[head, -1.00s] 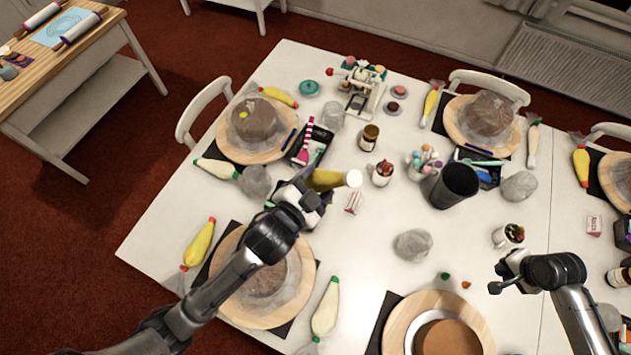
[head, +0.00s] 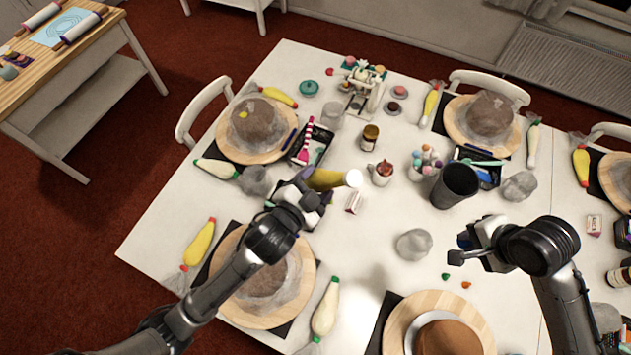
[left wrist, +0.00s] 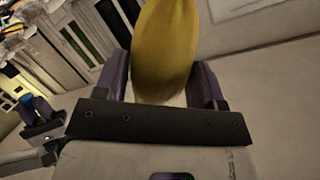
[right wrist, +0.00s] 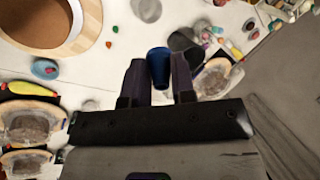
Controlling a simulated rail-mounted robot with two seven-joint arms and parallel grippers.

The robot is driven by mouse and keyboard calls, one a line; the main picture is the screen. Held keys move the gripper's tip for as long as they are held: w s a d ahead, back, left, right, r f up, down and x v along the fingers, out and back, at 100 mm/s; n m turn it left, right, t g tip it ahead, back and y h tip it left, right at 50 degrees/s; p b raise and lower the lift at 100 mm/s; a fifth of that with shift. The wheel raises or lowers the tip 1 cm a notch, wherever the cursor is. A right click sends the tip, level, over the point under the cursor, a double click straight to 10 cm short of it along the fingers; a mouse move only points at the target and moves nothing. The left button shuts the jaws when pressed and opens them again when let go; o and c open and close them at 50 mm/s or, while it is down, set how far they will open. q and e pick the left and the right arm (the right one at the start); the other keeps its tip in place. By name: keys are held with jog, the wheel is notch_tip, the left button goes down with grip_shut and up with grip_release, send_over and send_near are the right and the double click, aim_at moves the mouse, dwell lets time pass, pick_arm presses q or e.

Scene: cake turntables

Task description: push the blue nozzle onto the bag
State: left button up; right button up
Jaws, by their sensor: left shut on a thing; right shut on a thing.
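The yellow bag (head: 325,180) is held above the table, its white end (head: 354,178) pointing right in the head view. My left gripper (head: 308,186) is shut on the bag. In the left wrist view the bag (left wrist: 163,50) stands between both fingers (left wrist: 165,92). My right gripper (head: 466,246) is to the right of the bag and nearer the front. It is shut on the blue nozzle (right wrist: 158,68), which sits between the fingertips (right wrist: 158,78) in the right wrist view. The nozzle and the bag are clearly apart.
A black cup (head: 455,186) stands behind my right gripper. A grey wrapped lump (head: 414,244) and small green (head: 446,277) and orange (head: 466,285) pieces lie on the table. A small carton (head: 353,202) is below the bag's white end. Wooden turntables (head: 392,330) line the table's edges.

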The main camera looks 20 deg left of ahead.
aim_at(355, 178)
jog(key=s+a+r+m+t+y, duration=0.1)
jog(key=s+a+r+y, duration=0.1)
jog(key=a+r, duration=1.8)
jog(key=shift+s+a+m, duration=0.2)
jog(key=shift+a+m, duration=0.1)
jog(key=shift+a, duration=0.55)
jog(key=x, duration=0.4)
jog(key=shift+s+a, duration=0.15)
jog(key=shift+s, duration=0.05)
jog(key=shift+x, duration=0.95)
jog(key=shift+w+a+f, duration=0.1)
jog(key=shift+a+f, duration=0.25)
jog(key=o, duration=0.8)
jog(key=shift+o, duration=0.2)
jog(key=v, duration=1.2)
